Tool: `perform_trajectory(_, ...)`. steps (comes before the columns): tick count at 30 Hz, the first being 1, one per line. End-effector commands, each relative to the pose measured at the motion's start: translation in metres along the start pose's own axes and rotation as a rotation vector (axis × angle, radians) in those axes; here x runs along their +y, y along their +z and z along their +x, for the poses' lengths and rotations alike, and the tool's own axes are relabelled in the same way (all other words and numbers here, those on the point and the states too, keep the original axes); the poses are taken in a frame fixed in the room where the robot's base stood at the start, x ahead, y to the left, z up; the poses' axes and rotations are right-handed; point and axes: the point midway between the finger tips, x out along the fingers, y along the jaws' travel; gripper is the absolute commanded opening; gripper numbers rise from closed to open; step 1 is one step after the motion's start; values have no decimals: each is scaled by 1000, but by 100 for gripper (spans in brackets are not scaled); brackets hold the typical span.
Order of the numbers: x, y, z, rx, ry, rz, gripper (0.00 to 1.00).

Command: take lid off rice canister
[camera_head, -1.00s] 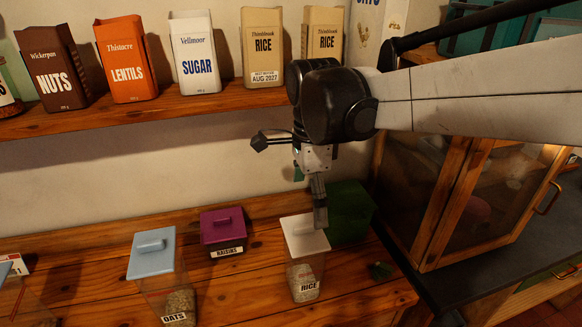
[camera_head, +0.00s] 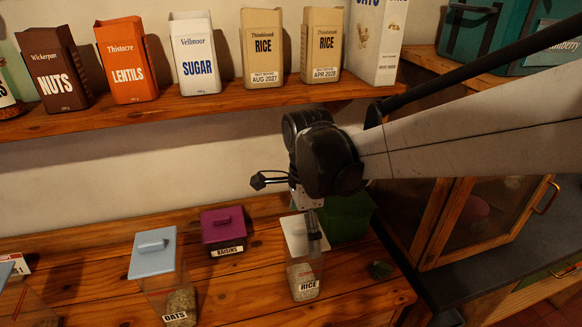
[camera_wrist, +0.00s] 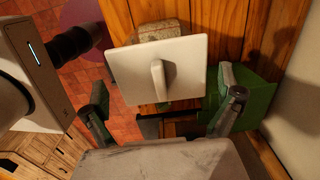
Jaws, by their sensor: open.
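The rice canister (camera_head: 304,282) stands on the lower wooden counter, clear with a "RICE" label and pale grains inside. Its square white lid (camera_head: 294,238) sits on top. In the wrist view the lid (camera_wrist: 130,72) shows from above, with a raised bar handle (camera_wrist: 158,80) at its middle. My gripper (camera_head: 314,232) points down over the lid and hides part of it and its handle. In the wrist view my gripper (camera_wrist: 162,112) is open and empty. Its fingers are spread wide, one toward each side of the lid. I cannot tell whether they touch the lid.
A green box (camera_head: 347,218) stands close behind and right of the canister. The raisins canister (camera_head: 222,230) and oats canister (camera_head: 155,262) stand to the left. A shelf (camera_head: 200,112) with several packages runs above. A wooden cabinet (camera_head: 455,220) is at the right.

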Motion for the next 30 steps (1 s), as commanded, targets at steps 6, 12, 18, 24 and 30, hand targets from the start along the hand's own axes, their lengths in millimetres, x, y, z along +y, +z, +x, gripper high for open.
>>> perform_trajectory(6, 0, 0, 0, 0, 0, 0, 87)
perform_trajectory(12, 0, 0, 0, 0, 0, 0, 62)
perform_trajectory(18, 0, 0, 0, 0, 0, 0, 60)
perform_trajectory(24, 0, 0, 1, 0, 0, 0, 60)
perform_trajectory(30, 0, 0, -3, 0, 0, 0, 45)
